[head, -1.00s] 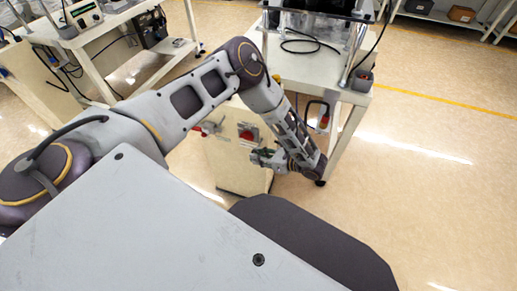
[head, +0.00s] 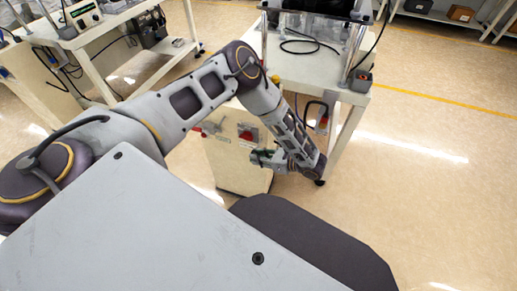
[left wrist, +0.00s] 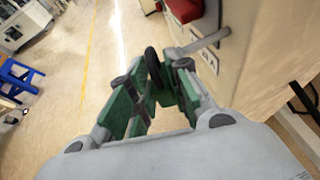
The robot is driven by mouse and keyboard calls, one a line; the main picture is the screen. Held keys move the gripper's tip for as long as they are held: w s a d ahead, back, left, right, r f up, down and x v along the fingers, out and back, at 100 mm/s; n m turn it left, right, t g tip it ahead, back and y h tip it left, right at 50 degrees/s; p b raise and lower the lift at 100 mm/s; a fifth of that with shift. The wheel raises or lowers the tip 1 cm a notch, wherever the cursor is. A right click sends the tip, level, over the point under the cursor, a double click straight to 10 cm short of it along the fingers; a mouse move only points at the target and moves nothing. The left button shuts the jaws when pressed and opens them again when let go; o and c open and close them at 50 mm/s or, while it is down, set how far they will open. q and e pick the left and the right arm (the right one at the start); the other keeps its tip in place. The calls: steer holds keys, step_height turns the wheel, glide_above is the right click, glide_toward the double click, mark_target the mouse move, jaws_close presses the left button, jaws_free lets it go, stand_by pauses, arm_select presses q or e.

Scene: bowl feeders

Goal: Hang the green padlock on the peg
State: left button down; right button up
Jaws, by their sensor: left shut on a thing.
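My left gripper (left wrist: 150,88) is shut on the green padlock (left wrist: 163,90), whose black shackle (left wrist: 153,64) stands up past the fingertips in the left wrist view. The green finger pads partly hide the padlock body. The peg (left wrist: 208,42) is a light grey rod sticking out of the cabinet face, just right of the right fingertip. The shackle looks apart from the peg, to its left. In the head view my left gripper (head: 262,158) is small, in front of the cabinet; the padlock is hard to make out there. My right gripper is not in view.
The pale cabinet (head: 225,160) carries a red part (left wrist: 184,10) above the peg and a label below it. A white workbench (head: 312,72) stands behind, with a cable on top. Open floor (head: 430,190) lies to the right.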

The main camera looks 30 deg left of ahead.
arm_select(q)
steer(key=shift+t, duration=0.8)
steer(key=w, duration=0.1)
steer(key=w+a, duration=0.1)
steer(key=w, duration=0.2)
steer(key=shift+a+r, duration=0.15)
steer(key=shift+r, duration=0.1)
steer(key=c, duration=1.3)
jaws_free()
steer(key=shift+a, duration=0.1)
steer(key=shift+w+a+f, duration=0.1)
steer(key=shift+d, duration=0.2)
steer(key=shift+o, duration=0.2)
steer(key=shift+w+d+r, duration=0.1)
steer(key=shift+d+r, duration=0.05)
steer(key=shift+d, duration=0.85)
steer(key=shift+d+r, duration=0.15)
steer(key=shift+d, duration=0.8)
steer(key=s+d+r, duration=0.3)
steer(key=d, duration=0.4)
steer(key=shift+d+g, duration=0.3)
steer(key=shift+d, duration=0.05)
steer(key=shift+r, duration=0.1)
